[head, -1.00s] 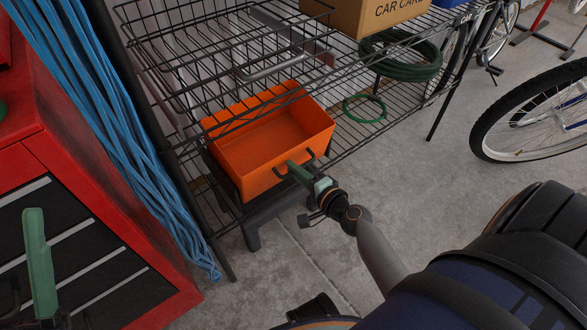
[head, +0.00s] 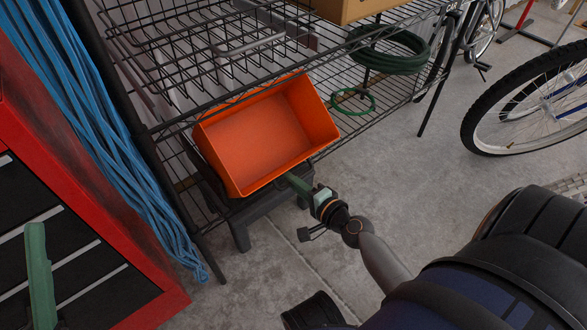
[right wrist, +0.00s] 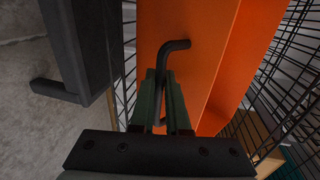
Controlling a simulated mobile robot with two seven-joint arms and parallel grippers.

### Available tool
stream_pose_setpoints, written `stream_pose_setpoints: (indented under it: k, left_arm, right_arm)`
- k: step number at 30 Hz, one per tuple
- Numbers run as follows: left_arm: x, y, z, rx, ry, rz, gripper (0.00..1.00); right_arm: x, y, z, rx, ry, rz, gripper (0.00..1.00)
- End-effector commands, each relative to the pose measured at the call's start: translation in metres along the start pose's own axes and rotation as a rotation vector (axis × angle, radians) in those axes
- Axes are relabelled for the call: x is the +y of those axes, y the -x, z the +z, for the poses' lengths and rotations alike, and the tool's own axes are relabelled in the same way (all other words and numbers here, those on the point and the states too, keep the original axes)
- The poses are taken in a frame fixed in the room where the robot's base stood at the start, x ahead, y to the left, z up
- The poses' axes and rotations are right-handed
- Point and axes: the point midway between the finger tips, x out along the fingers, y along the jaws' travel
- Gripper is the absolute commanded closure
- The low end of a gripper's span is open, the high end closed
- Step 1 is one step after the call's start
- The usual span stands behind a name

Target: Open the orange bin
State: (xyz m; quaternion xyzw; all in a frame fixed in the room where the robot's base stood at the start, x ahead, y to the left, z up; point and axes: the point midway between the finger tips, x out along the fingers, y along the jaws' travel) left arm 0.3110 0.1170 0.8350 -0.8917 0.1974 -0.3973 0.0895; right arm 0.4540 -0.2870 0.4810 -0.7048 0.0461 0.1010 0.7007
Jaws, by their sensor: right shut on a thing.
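The orange bin (head: 262,135) sits by the wire shelf in the head view, its empty inside facing me and its front tipped out. In the right wrist view its orange front (right wrist: 185,75) carries a dark bar handle (right wrist: 174,46). My right gripper (head: 292,181) is at the bin's lower front edge, its green fingers shut on the handle; it also shows in the right wrist view (right wrist: 161,76). My left gripper (head: 38,275) shows as a green finger at the lower left, away from the bin.
A dark stand (head: 262,212) is below the bin. A wire shelf (head: 390,105) with a green hose (head: 390,60) is behind it. Blue cords (head: 85,130) and a red tool cabinet (head: 120,265) are on the left. A bicycle wheel (head: 470,120) stands at right. Floor between is clear.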

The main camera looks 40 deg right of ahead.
Motion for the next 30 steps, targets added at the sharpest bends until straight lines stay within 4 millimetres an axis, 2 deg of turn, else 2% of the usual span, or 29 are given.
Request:
stream_pose_setpoints:
  k: [8,9,12,23,30]
  left_arm:
    - [0.0,0.0,0.0,0.0,0.002,-0.003,0.5]
    - [0.0,0.0,0.0,0.0,0.002,-0.003,0.5]
    - [0.0,0.0,0.0,0.0,0.002,-0.003,0.5]
    - [0.0,0.001,0.0,0.0,0.001,0.001,0.5]
    - [0.003,0.004,0.004,-0.001,-0.004,0.009,0.5]
  right_arm:
    - [0.001,0.0,-0.001,0.001,0.002,0.001,1.0]
    - [0.001,-0.001,-0.001,0.001,0.002,0.001,0.84]
    - [0.0,0.0,0.0,0.001,0.002,0.001,0.74]
    - [0.001,0.006,0.0,0.0,0.002,0.001,0.74]
    - [0.003,0.043,0.0,0.0,0.003,0.003,0.74]
